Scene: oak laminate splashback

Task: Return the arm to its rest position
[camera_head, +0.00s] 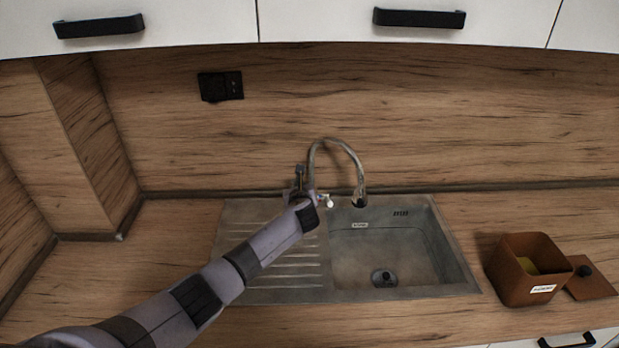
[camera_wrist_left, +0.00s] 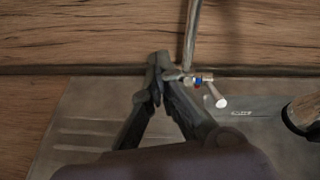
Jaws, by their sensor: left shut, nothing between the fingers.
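My left arm reaches from the lower left across the drainboard to the faucet (camera_head: 342,145) in the head view. My left gripper (camera_head: 301,180) is at the base of the faucet, behind the drainboard. In the left wrist view my left gripper (camera_wrist_left: 160,60) is shut, with its fingertips together and nothing between them. The fingertips are close beside the faucet lever (camera_wrist_left: 216,96), which has a pale handle and a red and blue mark. I cannot tell whether they touch it. My right gripper is not in view.
The sink (camera_head: 440,262) has its basin to the right of the arm. A brown box (camera_head: 512,283) with something yellow inside and its lid (camera_head: 592,284) are on the right counter. White cabinets (camera_head: 190,22) hang above. The left counter (camera_head: 130,265) is clear.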

